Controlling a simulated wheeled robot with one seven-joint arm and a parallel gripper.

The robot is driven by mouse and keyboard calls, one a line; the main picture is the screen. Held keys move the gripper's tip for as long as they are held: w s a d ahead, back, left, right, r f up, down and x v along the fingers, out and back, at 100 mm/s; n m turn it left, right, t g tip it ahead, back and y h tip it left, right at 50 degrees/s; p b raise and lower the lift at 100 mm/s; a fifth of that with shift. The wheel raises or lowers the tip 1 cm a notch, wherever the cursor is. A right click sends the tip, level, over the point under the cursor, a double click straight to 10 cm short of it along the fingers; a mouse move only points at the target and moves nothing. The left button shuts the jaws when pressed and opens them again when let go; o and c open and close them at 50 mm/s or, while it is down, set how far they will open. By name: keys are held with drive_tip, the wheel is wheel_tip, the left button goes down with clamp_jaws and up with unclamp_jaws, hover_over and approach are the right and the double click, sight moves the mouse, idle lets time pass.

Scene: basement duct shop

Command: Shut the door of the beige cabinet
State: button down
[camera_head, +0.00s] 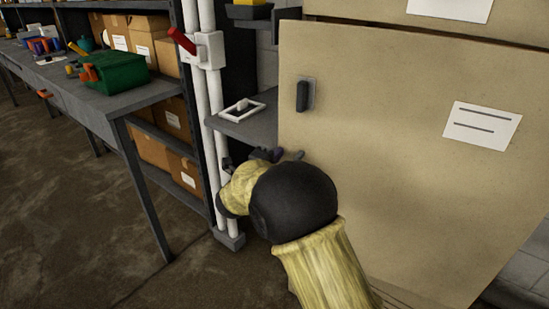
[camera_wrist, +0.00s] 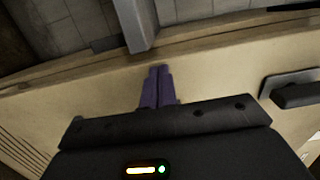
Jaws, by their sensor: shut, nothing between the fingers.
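The beige cabinet door (camera_head: 400,180) fills the right of the head view. It carries a black handle (camera_head: 302,96) near its left edge and a white label. The door looks ajar, with a dark line along its top edge below another beige panel (camera_head: 370,12). My gripper (camera_head: 277,154) is at the door's left edge, below the handle, partly hidden by my wrist. In the wrist view its purple fingers (camera_wrist: 158,72) are together and empty, over the beige door surface (camera_wrist: 100,85) near its edge. The handle (camera_wrist: 295,92) is to their right. I cannot tell whether they touch the door.
A grey shelf (camera_head: 250,128) with a white frame is left of the door. White pipes (camera_head: 208,110) with a red-levered box stand beside it. A workbench (camera_head: 90,100) with a green toolbox (camera_head: 112,73) is at left. The brown floor (camera_head: 80,220) before it is clear.

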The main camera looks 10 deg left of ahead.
drive_tip(key=x, duration=0.5)
drive_tip(key=shift+w+d, duration=0.1)
drive_tip(key=shift+w, duration=0.25)
drive_tip(key=shift+s, duration=0.1)
approach(285, 146)
drive_tip(key=a, duration=0.1)
drive_tip(key=a+f, duration=0.1)
drive_tip(key=a, duration=0.1)
drive_tip(key=shift+s+f+b, duration=0.35)
